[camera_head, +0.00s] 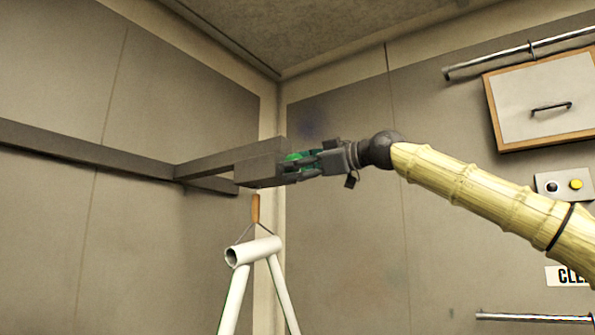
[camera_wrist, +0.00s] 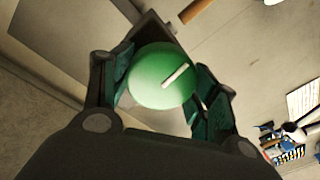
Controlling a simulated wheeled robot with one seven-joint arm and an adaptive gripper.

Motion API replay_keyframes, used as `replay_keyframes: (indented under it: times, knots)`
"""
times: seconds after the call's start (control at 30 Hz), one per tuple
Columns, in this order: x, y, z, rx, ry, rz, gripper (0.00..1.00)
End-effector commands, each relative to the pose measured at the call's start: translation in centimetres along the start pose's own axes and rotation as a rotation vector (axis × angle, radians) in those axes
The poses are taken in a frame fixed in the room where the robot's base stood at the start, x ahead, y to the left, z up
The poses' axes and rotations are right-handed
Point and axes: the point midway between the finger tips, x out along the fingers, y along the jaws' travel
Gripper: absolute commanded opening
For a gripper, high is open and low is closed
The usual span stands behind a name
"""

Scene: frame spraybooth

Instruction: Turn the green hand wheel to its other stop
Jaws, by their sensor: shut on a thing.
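The green hand wheel (camera_wrist: 158,82) sits between my gripper's fingers in the wrist view, its round face bearing a white bar mark that runs slantwise. It is on the side of a dark grey box (camera_head: 260,165) at the end of a beam; in the head view only a sliver of green (camera_head: 297,156) shows past the fingers. My gripper (camera_head: 305,164) comes from the right and is shut on the wheel, one finger on each side of it. It also shows in the wrist view (camera_wrist: 163,88).
A white tube frame (camera_head: 253,251) hangs below the box from an orange-brown hook (camera_head: 255,209). A wall cabinet (camera_head: 543,98), a rail (camera_head: 520,50) and a button panel (camera_head: 564,185) are on the right wall. The beam (camera_head: 75,146) runs along the left wall.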

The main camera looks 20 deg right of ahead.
Motion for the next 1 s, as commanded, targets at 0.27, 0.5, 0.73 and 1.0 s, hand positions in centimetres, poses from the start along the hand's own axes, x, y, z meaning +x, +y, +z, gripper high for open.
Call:
replay_keyframes:
  times: [0.27,0.5,0.73,1.0]
  knots:
    - [-0.01,0.05,0.08,0.093,0.007,0.005,0.35]
    - [-0.01,0.10,0.08,0.116,0.009,0.005,0.35]
    - [-0.01,0.10,0.06,0.117,0.009,0.005,0.35]
    - [-0.02,0.09,0.05,0.116,0.009,0.005,0.81]
